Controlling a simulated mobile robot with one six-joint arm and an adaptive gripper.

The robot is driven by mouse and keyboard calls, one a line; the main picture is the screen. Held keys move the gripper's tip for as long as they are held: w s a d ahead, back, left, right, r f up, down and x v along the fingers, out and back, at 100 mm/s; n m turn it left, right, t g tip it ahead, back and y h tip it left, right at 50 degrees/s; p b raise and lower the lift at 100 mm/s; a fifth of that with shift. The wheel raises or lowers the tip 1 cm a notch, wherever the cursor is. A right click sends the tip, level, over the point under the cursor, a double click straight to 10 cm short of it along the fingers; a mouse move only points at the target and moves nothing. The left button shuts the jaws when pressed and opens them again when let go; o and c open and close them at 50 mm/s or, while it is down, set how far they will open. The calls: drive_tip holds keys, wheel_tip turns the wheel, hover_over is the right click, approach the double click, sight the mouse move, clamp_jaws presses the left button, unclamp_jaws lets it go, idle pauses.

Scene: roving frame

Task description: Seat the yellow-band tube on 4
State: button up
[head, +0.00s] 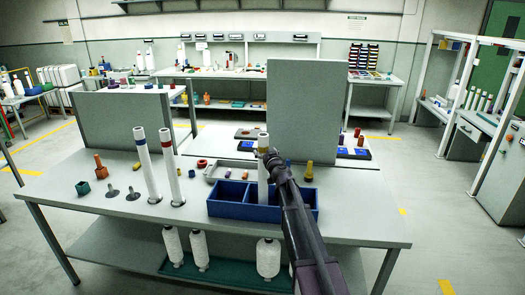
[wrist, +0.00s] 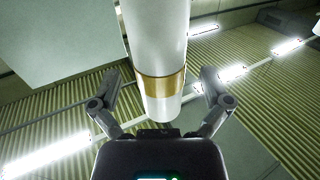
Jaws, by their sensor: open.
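The yellow-band tube (head: 263,180) is white and stands upright in the blue crate (head: 228,209), its lower end hidden by the crate wall. In the wrist view the tube (wrist: 157,40) with its gold band lies between my open fingers, with a gap on each side. My gripper (head: 268,154) is beside the tube's upper part, near the band. Two dark pegs on round bases, a left one (head: 112,190) and a right one (head: 133,193), stand bare. I cannot read any number, so I cannot tell which place is 4.
A blue-band tube (head: 146,165) and a red-band tube (head: 171,168) stand upright right of the bare pegs. A green block (head: 82,188) and an orange piece (head: 100,166) are at the left. A grey panel (head: 307,110) rises behind the crate. The table's front is clear.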

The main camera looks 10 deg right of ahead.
drive_tip(key=s+d, duration=0.1)
drive_tip(key=s, duration=1)
drive_tip(key=shift+s+d+r, duration=0.25)
drive_tip(key=shift+s+d, duration=0.15)
drive_tip(key=s+a+f+n+g+y, duration=0.35)
drive_tip(key=s+a+f+g, duration=0.7)
drive_tip(key=s, duration=0.35)
drive_tip(key=s+d+f+m+g+h, duration=0.2)
drive_tip(key=s+d+f+g+h, duration=0.1)
drive_tip(key=s, duration=0.5)
drive_tip(key=s+d+f+m+g+h, duration=0.3)
drive_tip(key=s+d+f+g, duration=0.1)
drive_tip(key=s, duration=0.5)
drive_tip(key=shift+s+d+f, duration=0.2)
drive_tip(key=shift+d+f, duration=0.3)
drive_tip(key=shift+f, duration=0.05)
drive_tip(key=shift+c, duration=0.3)
